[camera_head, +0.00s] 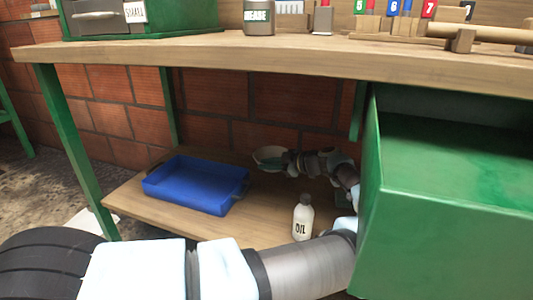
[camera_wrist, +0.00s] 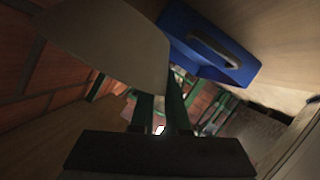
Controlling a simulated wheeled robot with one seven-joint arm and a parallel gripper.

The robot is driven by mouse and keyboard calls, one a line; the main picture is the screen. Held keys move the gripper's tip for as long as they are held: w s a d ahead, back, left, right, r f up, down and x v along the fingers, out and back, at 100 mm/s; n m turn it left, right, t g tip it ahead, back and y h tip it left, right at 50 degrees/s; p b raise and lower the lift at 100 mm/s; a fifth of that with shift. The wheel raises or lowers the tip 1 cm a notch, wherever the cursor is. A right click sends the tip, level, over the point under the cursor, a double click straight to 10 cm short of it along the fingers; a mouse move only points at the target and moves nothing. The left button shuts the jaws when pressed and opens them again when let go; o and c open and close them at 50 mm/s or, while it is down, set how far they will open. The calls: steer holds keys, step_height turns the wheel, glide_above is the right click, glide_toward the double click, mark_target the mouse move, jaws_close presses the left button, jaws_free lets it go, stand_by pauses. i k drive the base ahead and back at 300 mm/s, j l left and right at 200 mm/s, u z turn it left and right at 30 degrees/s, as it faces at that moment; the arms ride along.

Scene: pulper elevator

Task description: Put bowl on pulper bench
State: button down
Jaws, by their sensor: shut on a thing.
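The bowl (camera_head: 267,153) is pale, with a greenish inside, and shows beneath the bench top, near the back of the lower shelf. My gripper (camera_head: 284,158) is shut on its right side. In the wrist view the bowl (camera_wrist: 105,45) fills the upper left as a plain beige shape beside the fingers (camera_wrist: 160,115). I cannot tell whether the bowl touches the shelf. A bench with a wooden top (camera_head: 290,52) and green legs stands over it; I cannot tell if it is the pulper bench.
A blue tray (camera_head: 185,186) lies on the lower shelf (camera_head: 160,222), left of the bowl. A white oil bottle (camera_head: 302,220) stands nearer. A green cabinet (camera_head: 450,190) closes off the right. The bench top bears a green box (camera_head: 120,18), a grease can (camera_head: 259,17) and numbered coloured blocks (camera_head: 393,8).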

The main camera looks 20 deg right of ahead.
mark_target(279, 39)
steer(key=k+j, duration=0.1)
steer(key=j, duration=0.25)
steer(key=k+j, duration=0.1)
steer(key=j, duration=0.25)
steer(key=k+j, duration=0.1)
steer(key=j, duration=0.25)
steer(key=k+j, duration=0.1)
steer(key=j, duration=0.2)
